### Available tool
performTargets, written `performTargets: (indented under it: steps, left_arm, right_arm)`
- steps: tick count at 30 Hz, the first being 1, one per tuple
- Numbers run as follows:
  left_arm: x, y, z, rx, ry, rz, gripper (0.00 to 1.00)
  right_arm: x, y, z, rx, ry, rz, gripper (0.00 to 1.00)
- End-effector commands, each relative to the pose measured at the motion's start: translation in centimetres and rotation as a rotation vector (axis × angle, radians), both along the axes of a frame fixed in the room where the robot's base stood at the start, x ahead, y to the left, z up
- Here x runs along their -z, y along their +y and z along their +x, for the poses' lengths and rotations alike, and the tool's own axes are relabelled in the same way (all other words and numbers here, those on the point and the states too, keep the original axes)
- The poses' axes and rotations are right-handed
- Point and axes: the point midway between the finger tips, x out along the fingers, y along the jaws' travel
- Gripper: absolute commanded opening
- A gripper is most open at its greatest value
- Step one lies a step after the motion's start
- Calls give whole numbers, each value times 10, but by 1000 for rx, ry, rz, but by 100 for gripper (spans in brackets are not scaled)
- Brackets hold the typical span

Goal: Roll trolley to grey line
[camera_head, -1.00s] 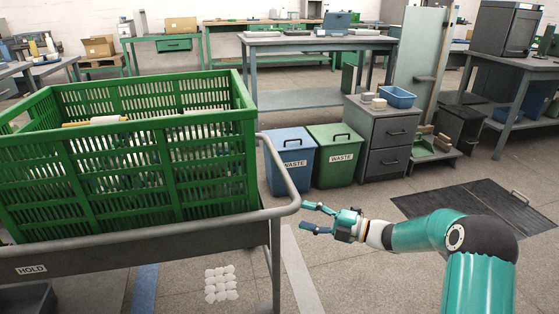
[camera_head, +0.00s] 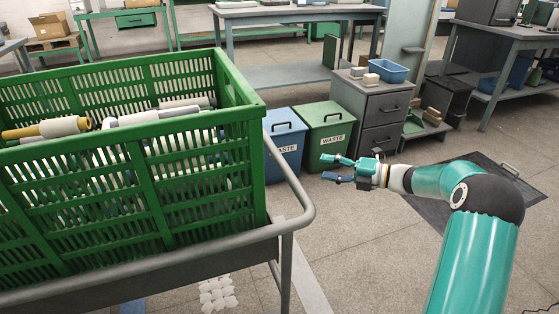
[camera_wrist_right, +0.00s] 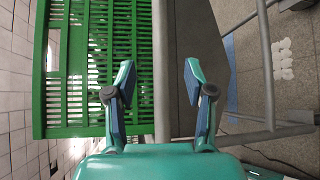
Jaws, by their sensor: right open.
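The trolley has a grey metal frame with a bent tube handle (camera_head: 303,200) at its right end. It carries a big slatted green crate (camera_head: 200,150). A pale grey line (camera_head: 308,285) runs on the floor just right of the trolley's near right leg. My right gripper (camera_head: 323,168) is open and empty, to the right of the handle and apart from it in the head view. My left gripper is out of view.
A blue waste bin (camera_head: 287,140) and a green waste bin (camera_head: 325,130) stand behind the handle, beside a grey drawer cabinet (camera_head: 375,115). A dark floor plate (camera_head: 515,185) lies at right. White floor marks (camera_head: 217,293) show below the trolley.

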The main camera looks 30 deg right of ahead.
Motion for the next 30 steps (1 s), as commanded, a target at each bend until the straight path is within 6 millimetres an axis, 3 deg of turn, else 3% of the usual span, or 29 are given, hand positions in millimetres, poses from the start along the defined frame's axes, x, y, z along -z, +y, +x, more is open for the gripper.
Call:
performTargets:
  steps: [18, 24, 30]
  left_arm:
    - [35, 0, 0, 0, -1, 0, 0]
    - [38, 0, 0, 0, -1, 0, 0]
    - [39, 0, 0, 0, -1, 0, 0]
  right_arm:
    - [20, 63, 105, -1, -1, 2, 54]
    - [21, 72, 121, 1, 1, 2, 54]
    - [21, 74, 124, 3, 1, 1, 54]
